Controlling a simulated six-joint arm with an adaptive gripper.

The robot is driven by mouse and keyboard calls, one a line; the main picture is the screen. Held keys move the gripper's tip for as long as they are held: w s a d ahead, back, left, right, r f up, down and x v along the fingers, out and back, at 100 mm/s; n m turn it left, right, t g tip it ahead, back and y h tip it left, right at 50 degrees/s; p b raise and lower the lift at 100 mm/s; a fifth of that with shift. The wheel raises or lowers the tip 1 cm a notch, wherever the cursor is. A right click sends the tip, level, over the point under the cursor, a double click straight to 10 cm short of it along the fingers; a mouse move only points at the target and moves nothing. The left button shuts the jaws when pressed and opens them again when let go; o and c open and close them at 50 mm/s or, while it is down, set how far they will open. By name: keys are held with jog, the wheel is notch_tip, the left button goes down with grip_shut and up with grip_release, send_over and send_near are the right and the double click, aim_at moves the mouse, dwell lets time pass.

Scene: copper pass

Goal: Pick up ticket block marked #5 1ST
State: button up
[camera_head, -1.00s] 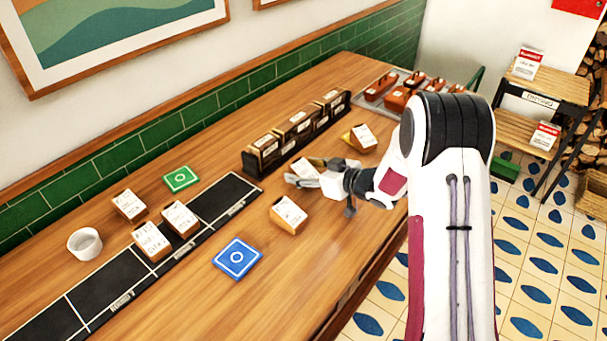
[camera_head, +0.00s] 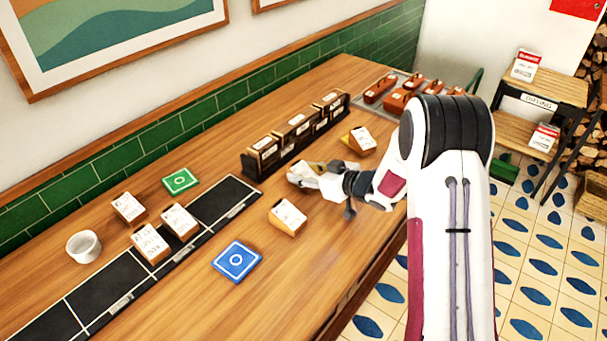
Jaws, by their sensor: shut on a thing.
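My gripper (camera_head: 312,174) is over the wooden counter, in front of the dark rack, and is shut on a ticket block (camera_head: 298,170). Only a pale part of that block shows past the fingers, and its marking cannot be read. Another ticket block (camera_head: 288,215) stands on the counter just below and left of my gripper. A further ticket block (camera_head: 362,139) stands to the right of my gripper, beyond it. Several ticket blocks stand at the left, among them one (camera_head: 150,244) on the black strip. The writing is too small to read.
A black strip (camera_head: 85,299) with marked spaces runs along the left. A green tile (camera_head: 180,181), a blue tile (camera_head: 237,261) and a white cup (camera_head: 83,246) lie near it. A dark rack (camera_head: 263,158) stands behind my gripper. A tray with reddish blocks (camera_head: 380,89) is at the back.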

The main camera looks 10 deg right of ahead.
aim_at(304, 172)
jog(key=shift+r, duration=4.95)
